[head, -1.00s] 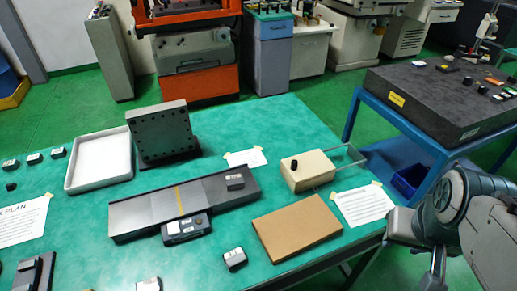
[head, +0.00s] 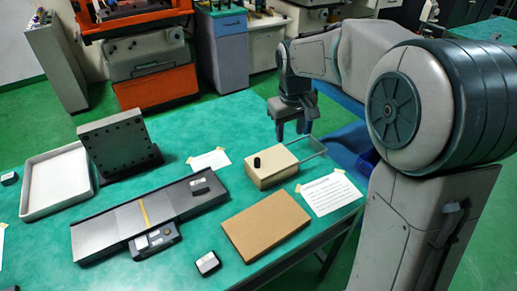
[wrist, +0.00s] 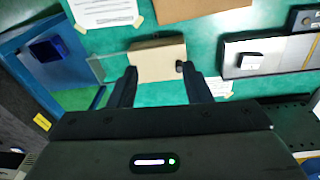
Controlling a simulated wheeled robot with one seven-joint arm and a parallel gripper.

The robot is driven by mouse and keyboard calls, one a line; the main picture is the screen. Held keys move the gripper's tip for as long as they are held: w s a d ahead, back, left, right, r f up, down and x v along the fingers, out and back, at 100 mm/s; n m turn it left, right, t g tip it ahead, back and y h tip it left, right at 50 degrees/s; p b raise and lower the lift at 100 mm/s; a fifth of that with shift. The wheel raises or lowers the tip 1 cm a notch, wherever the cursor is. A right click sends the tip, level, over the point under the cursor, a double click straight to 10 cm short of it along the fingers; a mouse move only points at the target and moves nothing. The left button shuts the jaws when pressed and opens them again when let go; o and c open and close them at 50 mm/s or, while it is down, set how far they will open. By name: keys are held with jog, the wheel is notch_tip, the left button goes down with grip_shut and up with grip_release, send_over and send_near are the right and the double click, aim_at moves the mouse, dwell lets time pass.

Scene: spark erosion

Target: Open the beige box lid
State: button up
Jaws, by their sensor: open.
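The beige box (head: 272,170) sits on the green table with a black knob (head: 257,162) on the left part of its top. The top looks covered; I cannot make out a lid seam. A clear, thin-edged piece (head: 312,148) extends from the box's right side. My gripper (head: 293,138) points down, open and empty, above and behind the box. In the wrist view, the box (wrist: 157,62) appears between and beyond the fingers of my gripper (wrist: 160,75), with the knob (wrist: 180,66) near the right finger. No contact with the box is visible.
A brown board (head: 265,222) lies in front of the box, and a paper sheet (head: 330,193) lies to its right. A dark long plate (head: 110,235) with a small device, a black perforated block (head: 118,145) and a white tray (head: 55,182) stand left.

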aim_at(257, 159)
jog(key=w+a+f+n+g, duration=0.1)
jog(key=w+a+f+n, duration=0.2)
jog(key=w+a+f, duration=0.7)
jog(key=f+p, duration=0.1)
jog(key=f, duration=0.3)
jog(key=w+f+p, duration=0.1)
jog(key=f, duration=0.3)
jog(key=d+f+p, duration=0.1)
jog(key=f+p, duration=0.1)
jog(key=f, duration=0.3)
jog(key=shift+w+f, duration=0.1)
jog(key=shift+w, duration=0.15)
grip_shut()
